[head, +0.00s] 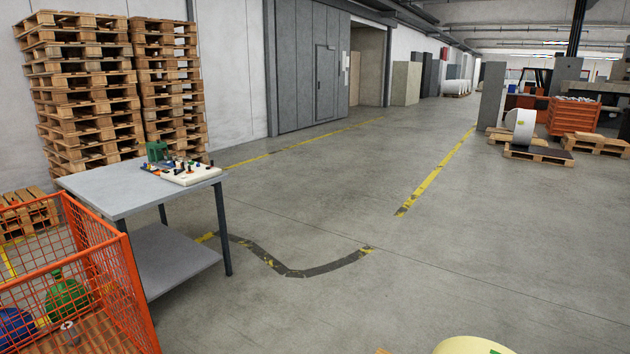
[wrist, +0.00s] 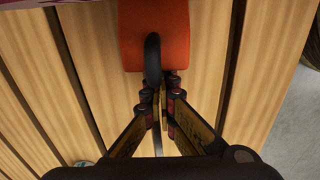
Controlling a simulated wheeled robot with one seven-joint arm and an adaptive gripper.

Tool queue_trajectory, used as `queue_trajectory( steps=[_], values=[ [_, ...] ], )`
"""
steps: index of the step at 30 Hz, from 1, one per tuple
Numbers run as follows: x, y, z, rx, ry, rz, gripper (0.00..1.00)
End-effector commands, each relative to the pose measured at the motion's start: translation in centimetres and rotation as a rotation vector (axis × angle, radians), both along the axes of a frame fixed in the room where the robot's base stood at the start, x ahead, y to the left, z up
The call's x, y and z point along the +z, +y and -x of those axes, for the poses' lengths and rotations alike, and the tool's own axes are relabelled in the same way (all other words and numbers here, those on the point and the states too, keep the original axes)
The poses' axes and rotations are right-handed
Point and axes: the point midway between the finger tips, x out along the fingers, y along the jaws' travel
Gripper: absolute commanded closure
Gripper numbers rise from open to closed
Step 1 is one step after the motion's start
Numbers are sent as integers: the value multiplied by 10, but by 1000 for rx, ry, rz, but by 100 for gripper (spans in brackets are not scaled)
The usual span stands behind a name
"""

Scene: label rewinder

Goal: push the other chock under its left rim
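In the wrist view an orange chock (wrist: 172,30) lies on pale wooden boards, with a black loop handle (wrist: 152,58) standing from its near side. My gripper (wrist: 161,97) is just below it in the picture. Its fingertips are close together and appear shut on the loop, though the exact contact is partly hidden. A dark pinkish edge (wrist: 30,3) shows at the top left, too little to identify. The chock and my gripper do not show in the head view.
Gaps run between the boards (wrist: 82,60); grey floor lies at their right. In the head view an orange mesh crate (head: 137,290) and a grey table (head: 110,190) stand at the left. A white roll (head: 523,125) is far right. The middle floor is clear.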

Motion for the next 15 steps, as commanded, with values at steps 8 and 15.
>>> queue_trajectory(
  steps=[8,15],
  values=[
    [-7,-6,18,-6,18,-4,100],
    [-7,-10,22,-7,20,-5,100]
  ],
)
